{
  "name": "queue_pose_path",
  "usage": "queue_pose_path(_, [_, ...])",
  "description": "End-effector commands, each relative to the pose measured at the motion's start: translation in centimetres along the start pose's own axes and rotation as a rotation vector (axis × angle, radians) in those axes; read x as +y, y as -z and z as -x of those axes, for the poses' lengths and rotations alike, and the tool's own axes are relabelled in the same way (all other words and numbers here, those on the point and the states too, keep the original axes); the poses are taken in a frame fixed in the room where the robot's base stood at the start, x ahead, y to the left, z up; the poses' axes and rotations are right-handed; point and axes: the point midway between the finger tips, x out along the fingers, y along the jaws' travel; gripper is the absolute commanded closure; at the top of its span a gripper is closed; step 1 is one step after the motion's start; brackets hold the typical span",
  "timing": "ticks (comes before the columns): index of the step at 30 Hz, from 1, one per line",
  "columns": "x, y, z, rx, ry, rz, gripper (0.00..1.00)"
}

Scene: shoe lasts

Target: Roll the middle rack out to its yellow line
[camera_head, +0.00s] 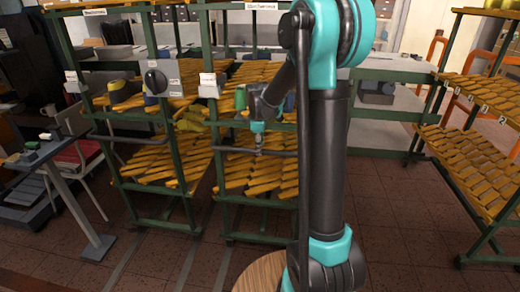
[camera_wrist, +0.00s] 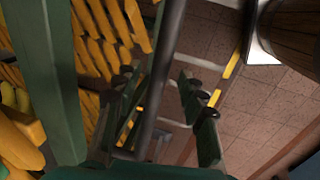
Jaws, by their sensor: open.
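The middle rack, with a green frame (camera_head: 211,165) and tiers of yellow-orange lasts, stands behind my arm in the head view. A grey horizontal handle bar (camera_head: 228,149) crosses its front. My gripper (camera_head: 258,146) is at this bar, small and pointing down. In the wrist view my gripper (camera_wrist: 160,90) is open, with dark-padded fingers on either side of the grey bar (camera_wrist: 168,70). Whether a finger touches the bar cannot be told. A yellow line (camera_wrist: 231,64) shows on the tiled floor, right of the bar. My arm hides the rack's right part.
Another loaded rack (camera_head: 180,184) stands close on the left. A third rack of lasts (camera_head: 470,165) stands at the far right. A small grey table (camera_head: 40,152) is at the left. A round wooden top (camera_head: 256,272) is low in front. Tiled floor (camera_head: 400,220) is clear at the right.

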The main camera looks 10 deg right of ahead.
Motion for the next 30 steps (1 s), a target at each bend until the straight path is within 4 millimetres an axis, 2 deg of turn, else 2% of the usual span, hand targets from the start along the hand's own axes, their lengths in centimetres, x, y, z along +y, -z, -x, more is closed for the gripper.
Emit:
queue_pose_path(6, [0.0,0.0,-1.5,0.0,0.0,-0.001,0.59])
queue_pose_path(15, [0.0,0.0,-1.7,0.0,0.0,-0.001,0.6])
queue_pose_path(24, [0.0,0.0,-1.6,0.0,0.0,-0.001,0.98])
queue_pose_path(25, [0.0,0.0,-1.6,0.0,0.0,-0.001,1.0])
queue_pose_path(30, [0.0,0.0,-1.6,0.0,0.0,-0.001,1.0])
